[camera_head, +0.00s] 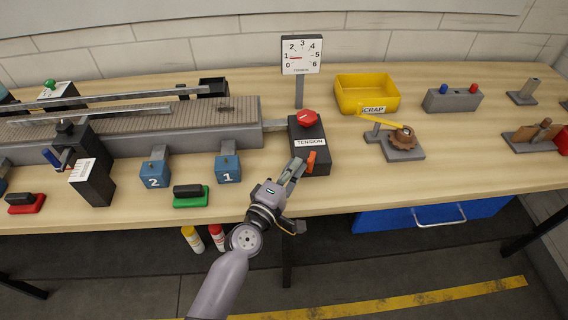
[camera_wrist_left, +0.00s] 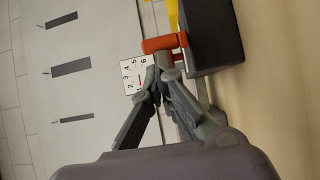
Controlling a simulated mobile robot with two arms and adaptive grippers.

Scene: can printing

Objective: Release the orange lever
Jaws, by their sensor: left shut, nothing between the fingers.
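In the left wrist view the orange lever (camera_wrist_left: 165,43) lies just beyond my fingertips, beside the dark box (camera_wrist_left: 214,40). My left gripper (camera_head: 297,166) is at the box's front left, close to the lever. In the left wrist view my left gripper (camera_wrist_left: 156,84) is shut with nothing between its fingers. I cannot tell whether a fingertip touches the lever. My right gripper is not in view.
A red knob (camera_head: 307,117) tops the box. A tension dial (camera_head: 301,56) stands behind it with its needle near 1. The conveyor (camera_head: 238,138) is at left, with blue blocks 1 (camera_head: 228,168) and 2 (camera_head: 155,173) before it. A yellow scrap bin (camera_head: 366,93) stands back right.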

